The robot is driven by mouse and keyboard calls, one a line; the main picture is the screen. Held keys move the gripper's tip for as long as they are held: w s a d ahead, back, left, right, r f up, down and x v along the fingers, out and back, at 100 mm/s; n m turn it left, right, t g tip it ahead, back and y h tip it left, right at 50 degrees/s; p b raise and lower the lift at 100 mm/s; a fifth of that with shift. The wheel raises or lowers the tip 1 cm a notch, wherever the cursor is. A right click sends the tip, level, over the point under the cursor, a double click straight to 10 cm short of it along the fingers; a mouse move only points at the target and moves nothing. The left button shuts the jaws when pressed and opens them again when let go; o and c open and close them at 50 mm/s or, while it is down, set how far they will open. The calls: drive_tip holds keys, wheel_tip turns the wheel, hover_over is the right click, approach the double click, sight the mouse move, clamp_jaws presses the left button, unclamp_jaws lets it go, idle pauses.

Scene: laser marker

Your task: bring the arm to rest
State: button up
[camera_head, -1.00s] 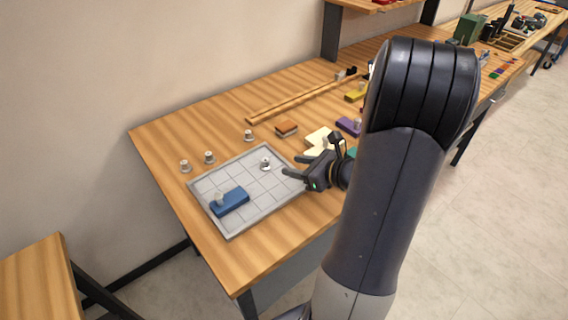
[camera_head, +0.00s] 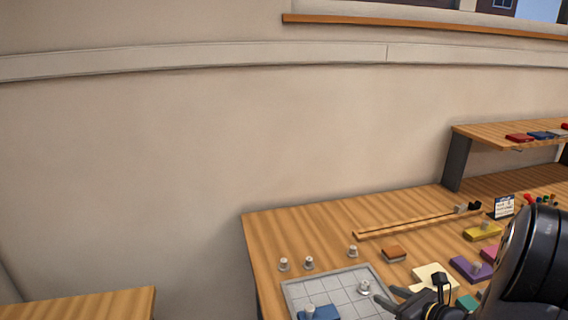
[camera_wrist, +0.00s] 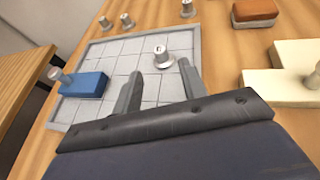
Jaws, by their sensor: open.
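My gripper (camera_wrist: 158,92) is open and empty in the wrist view, its two fingers apart over the right part of a grey gridded tray (camera_wrist: 110,68). In the head view my gripper (camera_head: 386,300) shows at the bottom, beside the tray's right side, with my dark arm at the lower right. A small metal knobbed piece (camera_wrist: 163,58) stands on the tray just beyond the fingertips. A blue block (camera_wrist: 86,85) with a metal knob lies at the tray's left side. The tray's near part is hidden by my gripper in the wrist view.
Several metal knobs, such as one (camera_head: 352,251), stand behind the tray. A brown block (camera_head: 393,253), cream piece (camera_head: 436,273), purple block (camera_head: 470,268) and yellow block (camera_head: 482,232) lie to the right. A wooden rail (camera_head: 415,222) lies at the back, and a shelf (camera_head: 500,130) stands beyond.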

sight(368, 286)
drive_tip(key=x, duration=0.8)
drive_tip(key=shift+s+f, duration=0.1)
drive_tip(key=shift+s+d+r, duration=0.1)
drive_tip(key=shift+r, duration=1)
drive_tip(key=shift+f, duration=0.1)
